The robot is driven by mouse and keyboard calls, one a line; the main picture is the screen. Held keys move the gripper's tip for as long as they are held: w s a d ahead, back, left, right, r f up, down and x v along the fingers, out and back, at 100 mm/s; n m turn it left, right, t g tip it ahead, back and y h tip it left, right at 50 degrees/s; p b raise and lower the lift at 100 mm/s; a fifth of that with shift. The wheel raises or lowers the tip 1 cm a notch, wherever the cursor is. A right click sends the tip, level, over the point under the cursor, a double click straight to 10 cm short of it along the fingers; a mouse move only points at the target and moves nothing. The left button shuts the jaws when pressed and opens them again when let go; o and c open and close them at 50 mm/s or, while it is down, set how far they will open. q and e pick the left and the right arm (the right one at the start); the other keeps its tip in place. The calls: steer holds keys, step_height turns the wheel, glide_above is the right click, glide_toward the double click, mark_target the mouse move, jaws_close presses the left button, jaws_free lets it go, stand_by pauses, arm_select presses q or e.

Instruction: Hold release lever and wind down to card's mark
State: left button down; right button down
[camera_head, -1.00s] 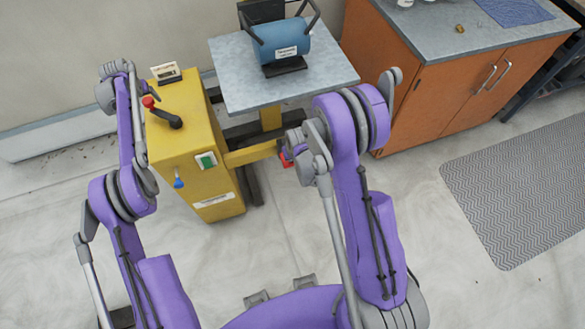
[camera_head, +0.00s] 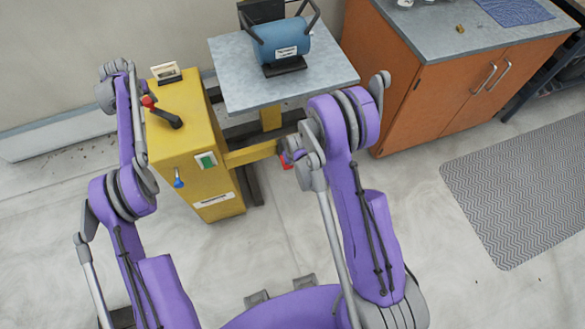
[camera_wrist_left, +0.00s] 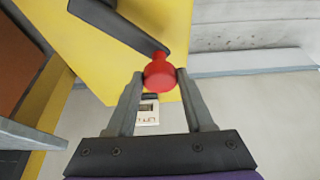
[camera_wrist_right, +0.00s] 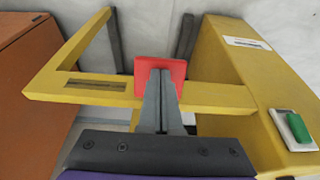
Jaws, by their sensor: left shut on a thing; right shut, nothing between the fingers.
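The yellow winch column (camera_head: 185,135) stands at left in the head view. Its black crank (camera_head: 165,115) ends in a red knob (camera_head: 148,101). In the left wrist view my left gripper (camera_wrist_left: 160,80) is shut on the red knob (camera_wrist_left: 160,70), one finger on each side. A small white card (camera_head: 165,72) stands on the column's top; in the left wrist view it lies below the knob (camera_wrist_left: 147,113), its marks too small to read. The red release lever (camera_wrist_right: 160,68) shows in the right wrist view. My right gripper (camera_wrist_right: 162,80) is shut and empty, fingertips at the lever's face; contact is unclear.
A grey platform (camera_head: 235,75) carries the blue cooler unit (camera_head: 281,42). The column also bears a green switch (camera_head: 206,160) and a blue-tipped part (camera_head: 178,181). An orange cabinet (camera_head: 440,100) stands right of the platform. A grey mat (camera_head: 520,190) lies on open floor.

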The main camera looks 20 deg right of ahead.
arm_select(q)
steer(key=shift+w+d, duration=0.6)
steer(key=shift+d, duration=0.2)
steer(key=shift+c, duration=1.6)
jaws_free()
steer(key=shift+r, duration=0.1)
steer(key=shift+r+p, duration=0.95)
steer(key=shift+r, duration=2.95)
arm_select(e)
steer(key=shift+w+r, duration=0.6)
steer(key=shift+r, duration=0.3)
steer(key=shift+w+r, duration=0.6)
steer(key=shift+r, duration=0.25)
arm_select(q)
steer(key=shift+w+r+p, duration=0.25)
steer(key=shift+r, duration=0.35)
steer(key=shift+w+r+p, duration=0.25)
steer(key=shift+r, duration=0.3)
arm_select(e)
steer(key=s+v, duration=0.1)
steer(key=v, duration=0.6)
steer(key=shift+r, duration=0.15)
